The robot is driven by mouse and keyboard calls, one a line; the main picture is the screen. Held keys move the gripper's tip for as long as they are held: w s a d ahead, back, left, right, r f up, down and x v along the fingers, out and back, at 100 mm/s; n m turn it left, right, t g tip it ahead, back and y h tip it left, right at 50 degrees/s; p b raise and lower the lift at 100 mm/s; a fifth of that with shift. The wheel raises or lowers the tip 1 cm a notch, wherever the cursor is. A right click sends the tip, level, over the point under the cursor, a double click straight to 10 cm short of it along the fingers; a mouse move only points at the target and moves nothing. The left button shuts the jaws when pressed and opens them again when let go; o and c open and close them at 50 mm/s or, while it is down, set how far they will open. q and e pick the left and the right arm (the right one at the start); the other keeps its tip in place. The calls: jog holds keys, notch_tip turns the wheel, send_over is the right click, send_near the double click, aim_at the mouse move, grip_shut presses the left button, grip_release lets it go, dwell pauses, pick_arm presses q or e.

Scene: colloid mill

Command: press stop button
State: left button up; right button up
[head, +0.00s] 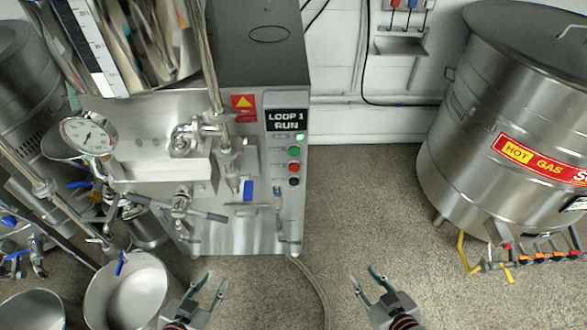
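The control panel (285,175) is on the front right of the steel colloid mill (240,215). Its display (286,121) reads "LOOP 1 RUN", and a small green lamp (300,137) glows below it. Under the lamp are a green button (293,151), a red button (293,166) and a dark button (294,181) in a column. Their labels are too small to read. My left gripper (215,279) is open and empty, low in front of the mill. My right gripper (364,274) is open and empty, lower right of the panel. Neither touches the buttons.
A gauge (88,136), pipes and valves crowd the mill's left side. Steel buckets (128,290) stand at lower left. A large steel kettle (490,130) with a "HOT GAS" label stands right. A hose (313,283) lies on the floor between my grippers. Floor right of the mill is clear.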

grip_shut()
dwell(1.0)
